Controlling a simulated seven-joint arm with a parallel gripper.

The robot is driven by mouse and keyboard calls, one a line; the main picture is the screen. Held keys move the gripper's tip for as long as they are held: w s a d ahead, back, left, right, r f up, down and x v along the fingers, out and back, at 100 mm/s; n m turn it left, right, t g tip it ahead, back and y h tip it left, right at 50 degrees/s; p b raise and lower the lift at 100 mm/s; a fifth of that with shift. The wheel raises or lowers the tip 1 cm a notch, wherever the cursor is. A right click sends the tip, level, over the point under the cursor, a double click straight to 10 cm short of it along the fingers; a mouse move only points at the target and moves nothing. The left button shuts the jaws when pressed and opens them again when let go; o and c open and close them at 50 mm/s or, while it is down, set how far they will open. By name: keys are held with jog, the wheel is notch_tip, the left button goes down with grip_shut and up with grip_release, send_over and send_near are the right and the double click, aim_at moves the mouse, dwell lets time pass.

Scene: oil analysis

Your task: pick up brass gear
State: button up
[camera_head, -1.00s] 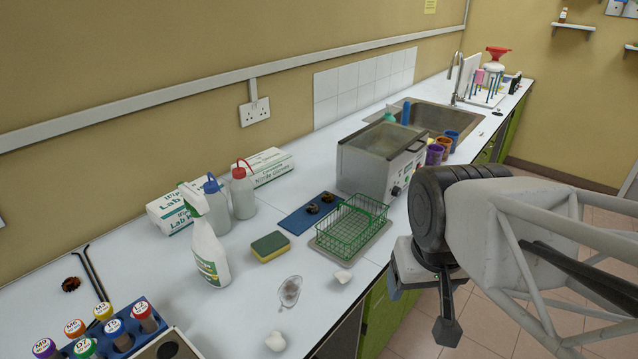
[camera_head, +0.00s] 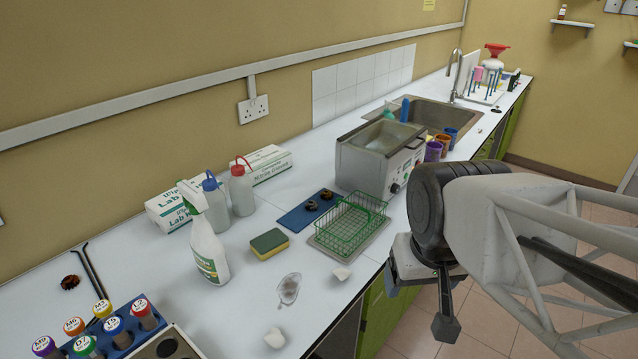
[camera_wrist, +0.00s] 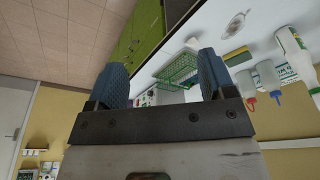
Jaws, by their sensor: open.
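Two small round brownish parts lie on a blue mat (camera_head: 293,221) in the middle of the bench: a nearer one (camera_head: 311,206) and a farther one (camera_head: 327,194). They look gear-like, but they are too small to tell which is the brass gear. A dark brown toothed piece (camera_head: 70,282) lies alone at the far left. My gripper (camera_head: 420,300) is beyond the bench's front edge, right of the mat and apart from it. In the wrist view its two blue fingers (camera_wrist: 161,82) are spread and empty. I cannot make out the small parts in that view.
A green wire basket (camera_head: 350,222) stands on a tray right of the mat, between it and my gripper. A steel bath (camera_head: 365,168) is behind. A sponge (camera_head: 269,244) and a spray bottle (camera_head: 207,250) stand left. White crumpled pieces and a stain lie in front.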

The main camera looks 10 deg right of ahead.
jog(key=w+a+r+m+g, duration=0.15)
jog(key=w+m, duration=0.85)
jog(key=w, duration=2)
jog(key=w+a+f+m, duration=0.1)
jog(key=w+f+m, duration=0.2)
jog(key=w, duration=0.6)
jog(key=w+a+f+m, duration=0.2)
jog(key=w+f+m, duration=0.1)
jog(key=w+f, duration=0.5)
jog(key=w+a+f+m+g, duration=0.1)
jog(key=w+f, duration=0.4)
jog(key=w, duration=0.6)
jog(key=shift+a+f+m, duration=0.2)
jog(key=shift+a+m, duration=0.05)
jog(key=shift+m, duration=0.35)
jog(key=shift+a+f+m, duration=0.2)
jog(key=shift+m, duration=0.4)
jog(key=shift+w+f, duration=0.1)
jog(key=shift+w, duration=0.05)
